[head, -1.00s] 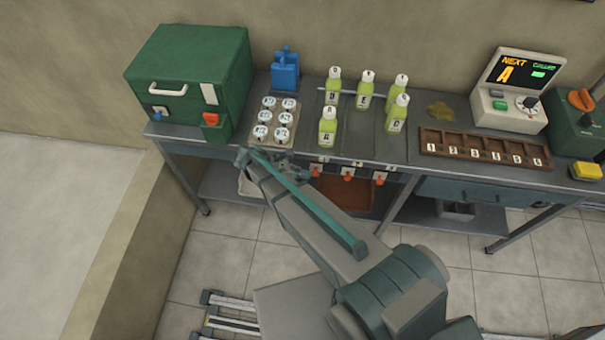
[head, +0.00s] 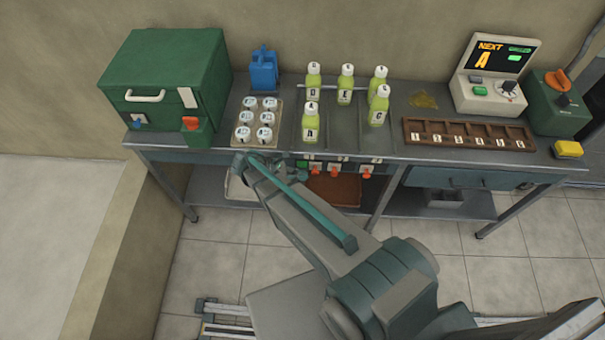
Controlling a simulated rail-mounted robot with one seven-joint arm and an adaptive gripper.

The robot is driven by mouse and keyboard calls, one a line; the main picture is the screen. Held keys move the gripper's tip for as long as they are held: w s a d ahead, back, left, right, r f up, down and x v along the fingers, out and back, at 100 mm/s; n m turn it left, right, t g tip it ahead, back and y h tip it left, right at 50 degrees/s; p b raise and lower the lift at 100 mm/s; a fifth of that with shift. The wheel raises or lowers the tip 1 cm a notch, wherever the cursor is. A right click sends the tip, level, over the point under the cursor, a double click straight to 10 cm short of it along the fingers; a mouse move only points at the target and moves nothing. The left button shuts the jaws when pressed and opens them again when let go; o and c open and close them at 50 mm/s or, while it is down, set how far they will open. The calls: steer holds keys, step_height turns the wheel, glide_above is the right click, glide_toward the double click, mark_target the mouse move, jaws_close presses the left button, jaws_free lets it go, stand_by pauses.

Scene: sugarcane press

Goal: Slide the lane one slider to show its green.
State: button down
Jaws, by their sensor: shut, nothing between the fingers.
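Three orange slider knobs sit on the front edge of the bench. The lane one slider (head: 315,168) is the leftmost; a green patch (head: 302,163) shows just left of it. The middle slider (head: 335,171) and the right slider (head: 366,172) show no green that I can see. My gripper (head: 291,172) is small and partly hidden behind my arm, just left of the lane one slider. It is shut and empty. I cannot tell whether it touches the slider.
Several green juice bottles (head: 311,122) stand above the sliders. A tray of white-lidded cups (head: 242,143) is to their left, by a green box (head: 160,75). A wooden numbered rack (head: 470,145) and a display console (head: 497,75) are at right.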

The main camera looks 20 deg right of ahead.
steer(key=a+f+b+v, duration=0.1)
steer(key=f+b+v, duration=0.1)
steer(key=v, duration=0.9)
steer(key=shift+w+a+r+b, duration=0.2)
steer(key=shift+a+b, duration=0.1)
steer(key=shift+b, duration=0.2)
